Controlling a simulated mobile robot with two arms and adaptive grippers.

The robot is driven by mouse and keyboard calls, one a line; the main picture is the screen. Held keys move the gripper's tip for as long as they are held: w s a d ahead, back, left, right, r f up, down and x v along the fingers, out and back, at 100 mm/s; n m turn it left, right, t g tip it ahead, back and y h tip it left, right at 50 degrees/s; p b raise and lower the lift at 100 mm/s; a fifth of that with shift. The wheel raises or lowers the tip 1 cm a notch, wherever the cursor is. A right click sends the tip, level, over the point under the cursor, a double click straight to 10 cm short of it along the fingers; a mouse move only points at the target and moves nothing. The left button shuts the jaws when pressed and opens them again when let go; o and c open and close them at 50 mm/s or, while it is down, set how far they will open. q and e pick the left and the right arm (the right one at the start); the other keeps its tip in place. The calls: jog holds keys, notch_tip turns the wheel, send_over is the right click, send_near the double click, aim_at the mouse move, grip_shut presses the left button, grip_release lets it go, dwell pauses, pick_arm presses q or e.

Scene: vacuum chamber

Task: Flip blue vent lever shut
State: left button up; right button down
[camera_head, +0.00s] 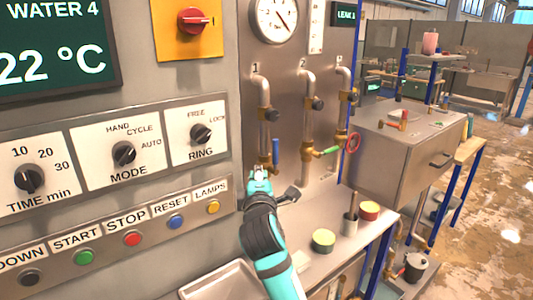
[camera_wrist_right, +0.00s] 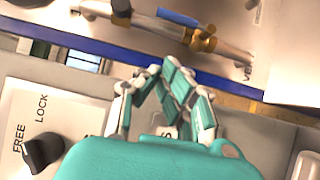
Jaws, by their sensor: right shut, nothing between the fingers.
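The blue vent lever (camera_head: 276,152) stands upright beside the leftmost vertical pipe, on a brass valve near the pipe's lower end. In the right wrist view the blue lever (camera_wrist_right: 178,17) lies roughly along the pipe, beside the brass valve body (camera_wrist_right: 203,40). My right gripper (camera_head: 258,172) is just below and left of the lever, apart from it. In the right wrist view my right gripper (camera_wrist_right: 165,75) has its fingers drawn together, with nothing held. It partly covers the area under the valve in the head view. My left gripper is in neither view.
A green-handled valve (camera_head: 326,151) and a red handwheel (camera_head: 353,143) are to the right. The control panel with knobs (camera_head: 124,153) and buttons juts out at left. Open air lies in front of the pipes.

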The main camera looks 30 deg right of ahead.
aim_at(276, 151)
jog(key=d+p+x, duration=0.1)
jog(key=x, duration=0.3)
jog(key=s+p+x, duration=0.1)
jog(key=p+x, duration=0.1)
jog(key=x, duration=0.2)
jog(key=d+p+x, duration=0.1)
jog(key=x, duration=0.3)
jog(key=shift+w+d+f, duration=0.15)
jog(key=shift+d, duration=0.35)
jog(key=shift+w, duration=0.1)
jog(key=shift+p, duration=0.3)
